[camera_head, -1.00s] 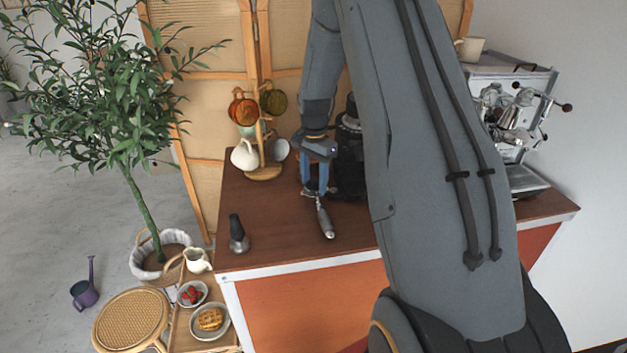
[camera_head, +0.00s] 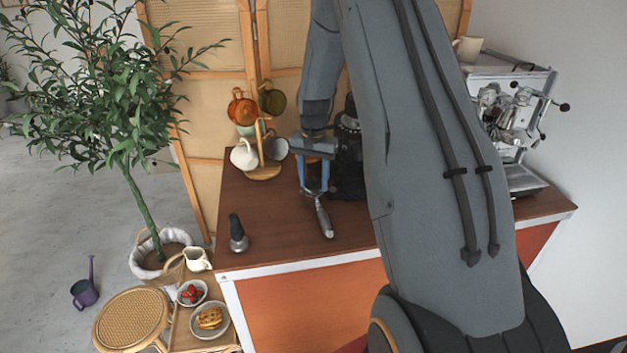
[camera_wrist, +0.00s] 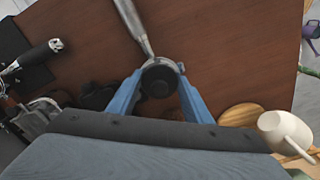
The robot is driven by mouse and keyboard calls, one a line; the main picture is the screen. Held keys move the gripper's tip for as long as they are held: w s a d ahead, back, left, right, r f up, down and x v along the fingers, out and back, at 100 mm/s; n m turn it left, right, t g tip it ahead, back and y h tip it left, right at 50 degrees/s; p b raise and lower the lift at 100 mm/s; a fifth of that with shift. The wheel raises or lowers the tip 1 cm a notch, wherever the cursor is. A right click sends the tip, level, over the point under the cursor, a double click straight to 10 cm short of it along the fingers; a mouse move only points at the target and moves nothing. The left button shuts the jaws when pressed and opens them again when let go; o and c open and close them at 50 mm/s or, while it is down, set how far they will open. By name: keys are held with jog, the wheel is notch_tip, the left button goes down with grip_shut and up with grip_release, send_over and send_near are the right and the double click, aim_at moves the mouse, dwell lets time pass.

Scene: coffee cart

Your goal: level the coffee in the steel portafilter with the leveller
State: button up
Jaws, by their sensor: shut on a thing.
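The steel portafilter (camera_head: 325,218) lies on the brown counter with its handle toward the front edge. In the wrist view its steel handle (camera_wrist: 134,27) runs up from the basket. A round, dark-topped piece, which looks like the leveller (camera_wrist: 158,82), sits over the basket between my fingers. My gripper (camera_wrist: 157,76) is shut on it, one blue finger on each side. In the head view my gripper (camera_head: 315,190) points down over the basket end, and the leveller cannot be made out there. The coffee is hidden.
A black-handled tamper (camera_head: 237,235) stands at the counter's front left. The mug tree (camera_head: 263,172) and a dark grinder (camera_head: 348,165) stand behind my gripper. The espresso machine (camera_head: 510,110) is at the right. A black-handled tool (camera_wrist: 35,55) shows left in the wrist view.

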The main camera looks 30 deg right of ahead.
jog(key=shift+s, duration=0.15)
jog(key=shift+r+p, duration=0.5)
jog(key=shift+r, duration=1)
jog(key=shift+r, duration=2.5)
